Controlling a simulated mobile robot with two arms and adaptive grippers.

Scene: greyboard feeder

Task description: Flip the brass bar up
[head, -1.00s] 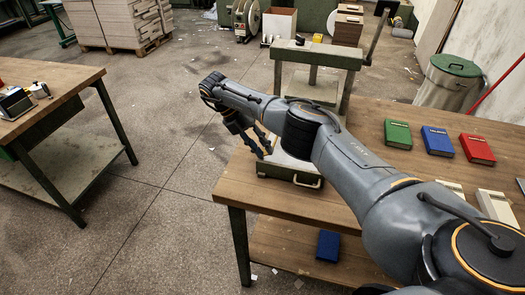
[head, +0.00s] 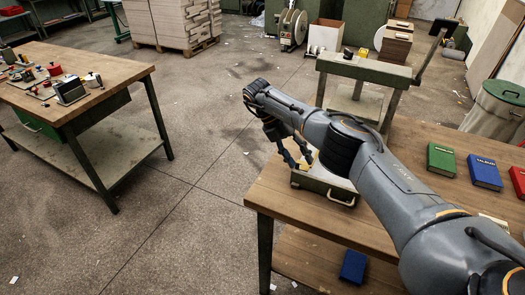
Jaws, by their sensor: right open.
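My right gripper (head: 299,163) hangs open and empty with its fingers pointing down. It is beside the left part of the green machine (head: 365,69) on the wooden bench, over or near the low green base (head: 321,187) with a pale handle at the front. A small yellow patch (head: 314,159) shows just behind the fingertips. It may be the brass bar, but my arm hides most of that area and I cannot tell its pose or any contact. My left gripper is not in view.
Green (head: 442,160) and blue (head: 485,173) books lie on the bench (head: 275,194), with a red one at the right edge. Another blue book (head: 353,266) lies on the lower shelf. A second table (head: 120,82) with small devices stands left.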

